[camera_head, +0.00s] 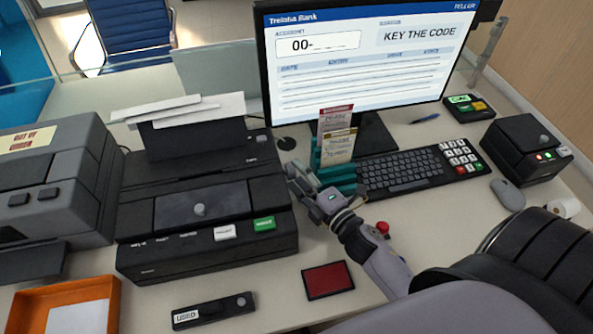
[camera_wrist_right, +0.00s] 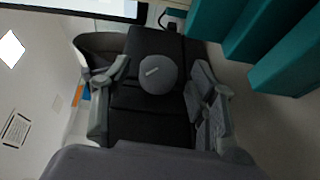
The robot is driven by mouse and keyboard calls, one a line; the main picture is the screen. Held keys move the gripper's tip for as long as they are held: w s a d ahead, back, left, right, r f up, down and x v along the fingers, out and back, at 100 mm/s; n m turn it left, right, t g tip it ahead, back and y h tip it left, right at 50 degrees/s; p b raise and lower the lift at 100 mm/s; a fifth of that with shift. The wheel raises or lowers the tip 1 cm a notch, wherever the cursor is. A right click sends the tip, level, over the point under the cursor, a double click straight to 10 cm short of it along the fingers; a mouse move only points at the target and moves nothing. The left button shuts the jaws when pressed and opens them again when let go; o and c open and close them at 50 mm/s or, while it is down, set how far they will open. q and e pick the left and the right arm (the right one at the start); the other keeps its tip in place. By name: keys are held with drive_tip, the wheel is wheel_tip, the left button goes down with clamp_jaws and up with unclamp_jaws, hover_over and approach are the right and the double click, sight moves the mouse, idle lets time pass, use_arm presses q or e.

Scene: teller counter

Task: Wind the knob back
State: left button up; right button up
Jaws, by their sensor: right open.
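In the right wrist view, a round grey knob (camera_wrist_right: 158,78) with a short, tilted white mark sits on the dark side of a machine. My right gripper (camera_wrist_right: 160,100) is open, with one finger on each side of the knob and gaps to both. I cannot tell how far the fingertips are from that side. In the head view, my right gripper (camera_head: 298,183) is at the right side of the black printer (camera_head: 207,251), and the side knob is hidden there. My left gripper is not in view.
A teal holder (camera_head: 337,176) with paper slips stands close beside my right gripper. The keyboard (camera_head: 405,172) and monitor (camera_head: 365,60) are behind and right. A red pad (camera_head: 327,280), a black "USED" stamp (camera_head: 213,311) and an orange tray (camera_head: 108,300) lie in front.

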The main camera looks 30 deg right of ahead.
drive_tip(key=shift+w+a, duration=0.15)
drive_tip(key=shift+w, duration=0.5)
drive_tip(key=shift+c, duration=0.4)
